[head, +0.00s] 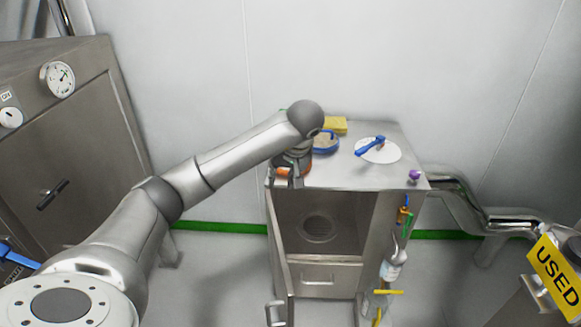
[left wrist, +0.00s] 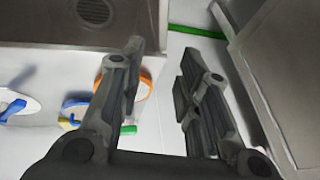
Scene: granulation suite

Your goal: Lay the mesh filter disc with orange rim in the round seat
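The mesh filter disc with orange rim (head: 282,171) lies at the front left corner of the steel cabinet top, mostly hidden by my gripper. Its orange rim also shows in the left wrist view (left wrist: 148,82), partly behind one finger. My left gripper (head: 288,182) is over that corner, right at the disc. In the left wrist view its fingers (left wrist: 163,55) are apart, with a gap between them; I cannot tell whether they touch the rim. The round seat (head: 318,228) is a dark circle inside the open cabinet, also in the left wrist view (left wrist: 94,11). My right gripper is not visible.
On the cabinet top (head: 345,177) are a blue-rimmed tray (head: 326,143), a yellow sponge (head: 335,125), a white disc with a blue tool (head: 370,145) and a purple knob (head: 414,175). The cabinet door (head: 279,260) stands open at left. Pipes run at right.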

